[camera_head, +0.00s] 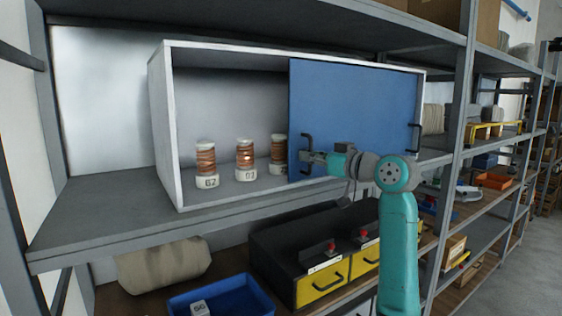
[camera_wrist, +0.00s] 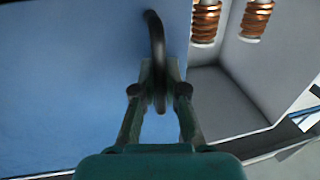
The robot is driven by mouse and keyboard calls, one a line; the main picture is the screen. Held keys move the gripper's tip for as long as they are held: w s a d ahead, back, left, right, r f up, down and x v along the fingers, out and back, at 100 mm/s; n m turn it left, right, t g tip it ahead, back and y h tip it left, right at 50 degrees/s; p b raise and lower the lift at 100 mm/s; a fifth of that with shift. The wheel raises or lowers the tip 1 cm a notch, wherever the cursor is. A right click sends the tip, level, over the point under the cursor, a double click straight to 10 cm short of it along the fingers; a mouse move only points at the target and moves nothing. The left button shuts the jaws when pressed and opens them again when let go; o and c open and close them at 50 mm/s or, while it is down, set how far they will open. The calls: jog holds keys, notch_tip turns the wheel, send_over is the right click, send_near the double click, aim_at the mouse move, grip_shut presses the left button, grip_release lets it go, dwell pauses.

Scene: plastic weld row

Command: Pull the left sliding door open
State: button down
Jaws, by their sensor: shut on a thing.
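The blue sliding door (camera_head: 350,105) covers the right part of a white cabinet (camera_head: 164,125) on the shelf. The cabinet's left part stands open. The door carries a black bar handle (camera_head: 306,142) near its left edge. My gripper (camera_head: 312,157) is shut on this handle, at its lower part. In the wrist view the handle (camera_wrist: 156,40) runs between the fingers of my gripper (camera_wrist: 160,92), with the blue door (camera_wrist: 70,80) behind. A second black handle (camera_head: 414,138) shows at the far right; whether it belongs to another panel, I cannot tell.
Below are a black unit with yellow drawers (camera_head: 322,284) and a blue bin (camera_head: 240,290). A grey shelf post (camera_head: 462,120) stands right of the cabinet.

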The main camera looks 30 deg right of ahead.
jog(key=shift+d, duration=2.5)
jog(key=c, duration=1.2)
grip_release()
jog(key=s+d, duration=0.2)
jog(key=s, duration=0.9)
jog(key=shift+s+d, duration=0.15)
jog(key=shift+s, duration=0.2)
